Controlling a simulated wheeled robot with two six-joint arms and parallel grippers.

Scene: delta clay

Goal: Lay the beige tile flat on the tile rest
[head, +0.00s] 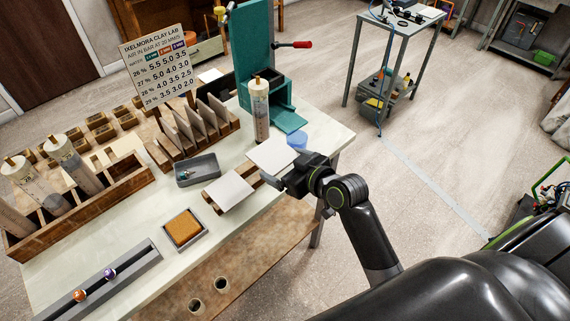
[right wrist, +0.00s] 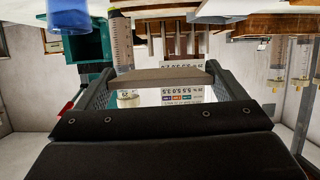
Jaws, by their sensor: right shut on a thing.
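The beige tile (head: 272,155) is held about level in my right gripper (head: 284,178), above the table. Its edge shows between the two fingers in the right wrist view (right wrist: 160,77). The wooden tile rest (head: 254,181) is just left of and below the held tile. Another pale tile (head: 228,191) lies flat on the rest and covers much of it. The held tile looks apart from the rest, but the exact height cannot be told. My left gripper is not in view.
A teal press (head: 255,50) and a clay tube (head: 259,108) stand behind the held tile, with a blue round piece (head: 297,140) close by. A grey tray (head: 197,170), a sponge tray (head: 185,229) and a rack of upright tiles (head: 195,132) are to the left.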

